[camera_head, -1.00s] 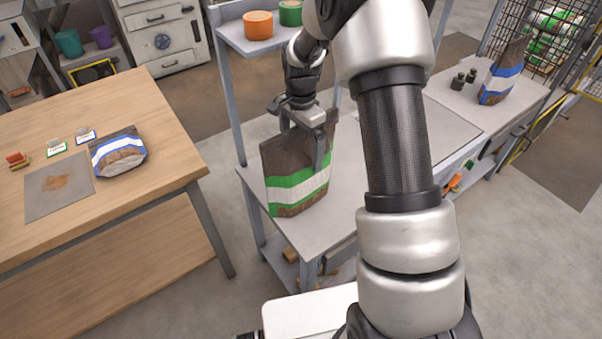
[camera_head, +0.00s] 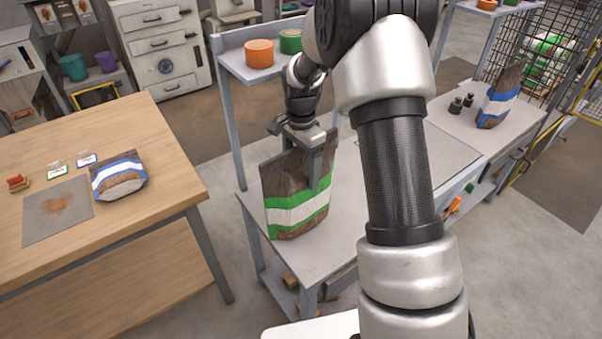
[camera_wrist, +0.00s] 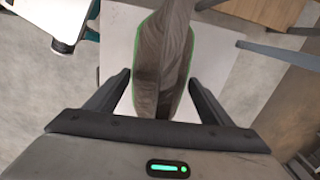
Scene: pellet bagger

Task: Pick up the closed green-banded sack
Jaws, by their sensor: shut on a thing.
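The green-banded sack (camera_head: 298,205) is dark brown with green and white bands. It is upright over the near left end of the grey bench (camera_head: 335,240); I cannot tell whether its base touches the top. My gripper (camera_head: 305,165) reaches down from above and is shut on the sack's upper part, one finger showing on its near face. In the wrist view the sack (camera_wrist: 165,55) runs edge-on between the two fingers (camera_wrist: 160,88), with a green edge line showing. The sack's far face is hidden.
A wooden table (camera_head: 130,220) at left holds a blue-banded sack (camera_head: 118,177) and a grey mat (camera_head: 57,211). A shelf (camera_head: 250,70) with orange and green rolls rises behind the held sack. Another blue-banded sack (camera_head: 498,98) and dark weights (camera_head: 461,104) stand at the right.

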